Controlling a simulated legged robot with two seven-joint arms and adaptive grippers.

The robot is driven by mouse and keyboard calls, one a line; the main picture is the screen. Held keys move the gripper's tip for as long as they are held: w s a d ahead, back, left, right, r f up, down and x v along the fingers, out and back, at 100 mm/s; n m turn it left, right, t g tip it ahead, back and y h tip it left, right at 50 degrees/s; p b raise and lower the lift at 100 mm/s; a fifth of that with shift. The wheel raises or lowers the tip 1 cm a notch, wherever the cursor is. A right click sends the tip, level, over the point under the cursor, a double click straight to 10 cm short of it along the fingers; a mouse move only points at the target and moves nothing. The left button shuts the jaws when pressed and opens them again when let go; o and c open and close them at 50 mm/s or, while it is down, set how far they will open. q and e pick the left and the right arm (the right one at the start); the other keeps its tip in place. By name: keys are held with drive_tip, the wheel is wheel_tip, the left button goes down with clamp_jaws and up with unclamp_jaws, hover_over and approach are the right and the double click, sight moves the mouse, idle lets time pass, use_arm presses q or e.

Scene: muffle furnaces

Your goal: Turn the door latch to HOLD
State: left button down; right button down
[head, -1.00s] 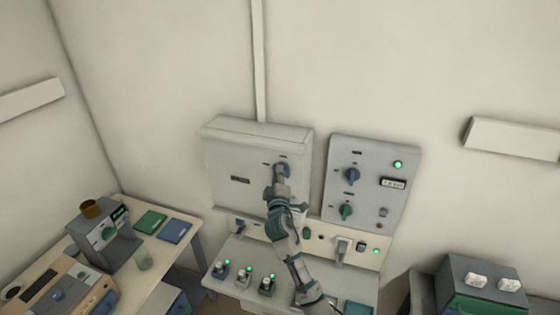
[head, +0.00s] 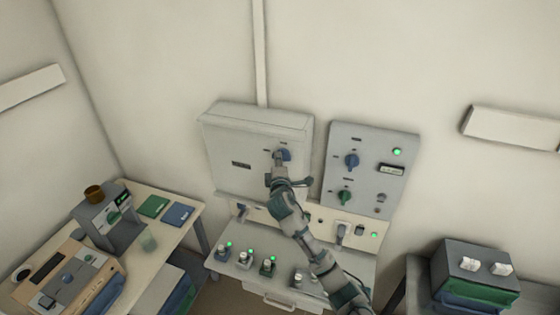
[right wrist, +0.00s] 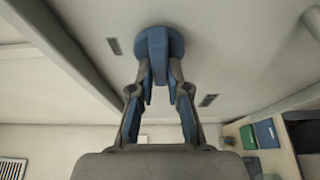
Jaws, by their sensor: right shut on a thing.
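The door latch is a blue round knob with a raised grip bar (head: 285,155), on the upper right of a grey wall box's door (head: 225,175). In the right wrist view the knob (right wrist: 158,38) is at the top centre, its bar between my fingertips. My right gripper (head: 279,158) is shut on this bar; its two fingers (right wrist: 160,75) touch the bar from both sides. Small dark labels lie on the door either side of the knob, too small to read. The gripper partly hides the knob in the head view. My left gripper is out of view.
A grey panel (head: 373,140) with a blue knob (head: 351,160), a green knob (head: 344,197) and a green lamp is right of the box. A bench with several small switches and green lamps stands below. Side tables hold equipment at left and right.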

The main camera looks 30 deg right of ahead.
drive_tip(key=shift+a, duration=0.2)
drive_tip(key=c, duration=1.1)
unclamp_jaws()
drive_tip(key=shift+w+a+f, duration=0.1)
drive_tip(key=shift+w, duration=0.05)
drive_tip(key=shift+c, duration=0.2)
drive_tip(key=v, duration=1.2)
drive_tip(key=shift+w+a, duration=0.2)
drive_tip(key=shift+d+f, duration=0.1)
drive_tip(key=shift+d, duration=0.1)
